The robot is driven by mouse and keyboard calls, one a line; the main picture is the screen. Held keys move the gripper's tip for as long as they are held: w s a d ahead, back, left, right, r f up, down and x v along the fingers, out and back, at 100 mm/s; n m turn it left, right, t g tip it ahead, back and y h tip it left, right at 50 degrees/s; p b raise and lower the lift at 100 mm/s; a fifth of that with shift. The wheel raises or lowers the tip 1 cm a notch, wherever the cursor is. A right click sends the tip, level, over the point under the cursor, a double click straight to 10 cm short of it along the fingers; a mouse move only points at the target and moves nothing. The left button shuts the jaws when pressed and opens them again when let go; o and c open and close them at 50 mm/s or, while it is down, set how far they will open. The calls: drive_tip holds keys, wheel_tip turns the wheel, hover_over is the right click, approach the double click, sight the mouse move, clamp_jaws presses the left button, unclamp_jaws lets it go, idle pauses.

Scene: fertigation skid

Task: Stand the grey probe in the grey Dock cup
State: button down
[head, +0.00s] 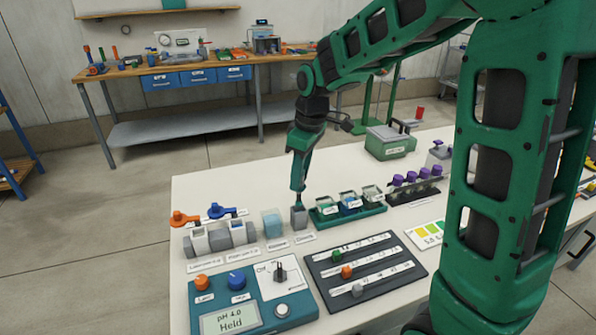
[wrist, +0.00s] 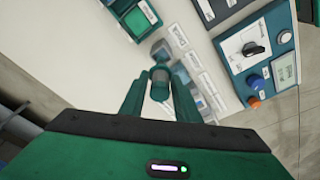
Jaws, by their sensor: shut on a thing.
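My gripper (head: 298,186) points down at the grey Dock cup (head: 299,217) on the white table. The Dock cup (wrist: 160,47) shows just beyond the probe in that view. In the head view the fingertips are right at the cup's top. The probe's lower end is hidden, so I cannot tell whether it is inside the cup or just above it.
A clear bluish cup (head: 272,223) stands left of the Dock cup. A green tray (head: 346,208) with several small containers is close on the right. A grey holder (head: 218,237) with orange and blue handles is farther left. A teal pH meter (head: 248,308) and dark board (head: 364,270) lie in front.

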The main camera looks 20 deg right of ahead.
sight(301, 189)
drive_tip(key=shift+f, duration=3.4)
drive_tip(key=c, duration=1.3)
unclamp_jaws()
drive_tip(key=shift+o, duration=0.2)
drive_tip(key=shift+r, duration=3.55)
